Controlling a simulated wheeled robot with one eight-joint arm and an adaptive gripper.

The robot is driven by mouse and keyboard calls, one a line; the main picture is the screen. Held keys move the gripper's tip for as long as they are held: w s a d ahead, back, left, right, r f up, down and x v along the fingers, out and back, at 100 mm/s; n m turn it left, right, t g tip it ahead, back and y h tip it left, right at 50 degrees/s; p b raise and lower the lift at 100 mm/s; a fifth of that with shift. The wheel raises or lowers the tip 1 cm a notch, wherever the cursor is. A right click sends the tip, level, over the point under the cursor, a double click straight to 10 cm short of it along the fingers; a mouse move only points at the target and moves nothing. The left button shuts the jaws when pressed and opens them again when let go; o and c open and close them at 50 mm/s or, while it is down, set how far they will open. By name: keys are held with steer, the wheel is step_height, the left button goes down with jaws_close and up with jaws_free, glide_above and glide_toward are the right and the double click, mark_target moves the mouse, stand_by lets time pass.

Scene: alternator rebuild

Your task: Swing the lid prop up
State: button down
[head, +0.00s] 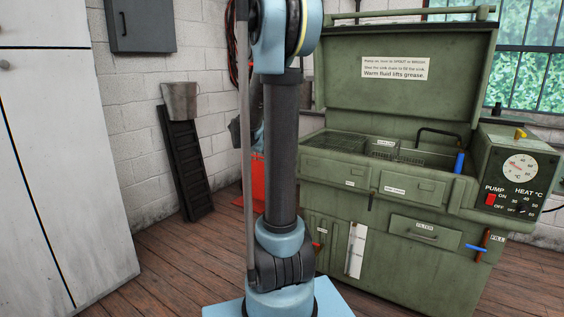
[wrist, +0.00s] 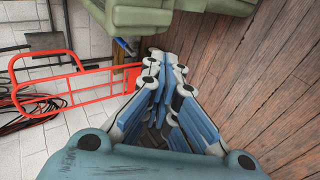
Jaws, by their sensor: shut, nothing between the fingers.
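The green washer cabinet (head: 390,240) stands on the right in the head view. Its lid (head: 400,95) stands raised, with a white label on its inner face. I cannot pick out the lid prop for certain; my arm hides part of the cabinet's left side. A black bent tube (head: 440,131) rises at the back right of the basin. My gripper (wrist: 165,62) shows in the wrist view, its fingers shut together and empty. It is apart from the green surfaces at the top of that view. The head view does not show it.
A control box (head: 516,175) with a dial is on the cabinet's right. A red frame (wrist: 60,88) is left of my gripper in the wrist view. A bucket (head: 180,102) and a dark ramp (head: 187,165) are by the wall. Wooden floor (head: 165,265) is clear at left.

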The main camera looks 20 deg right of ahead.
steer(key=w+d+f+n+t+h, duration=0.1)
steer(key=w+d+f+n+h, duration=0.25)
steer(key=w, duration=0.45)
steer(key=w+d+f+n+t+h, duration=0.15)
steer(key=w+d+f+n, duration=0.25)
steer(key=w, duration=0.5)
steer(key=w+f+n+t+h, duration=0.1)
steer(key=w+f+n+h, duration=0.1)
steer(key=f, duration=0.4)
steer(key=w+f+n+t+h, duration=0.1)
steer(key=w+f+n+h, duration=0.1)
steer(key=f+n, duration=0.3)
steer(key=shift+w+d+f+h, duration=0.2)
steer(key=shift+w+f+h, duration=0.1)
steer(key=shift+f, duration=0.65)
steer(key=w+d+r, duration=0.4)
steer(key=d+r, duration=0.2)
steer(key=d, duration=0.2)
steer(key=shift+w+d+r, duration=0.15)
steer(key=shift+w+d, duration=0.05)
steer(key=shift+w, duration=0.2)
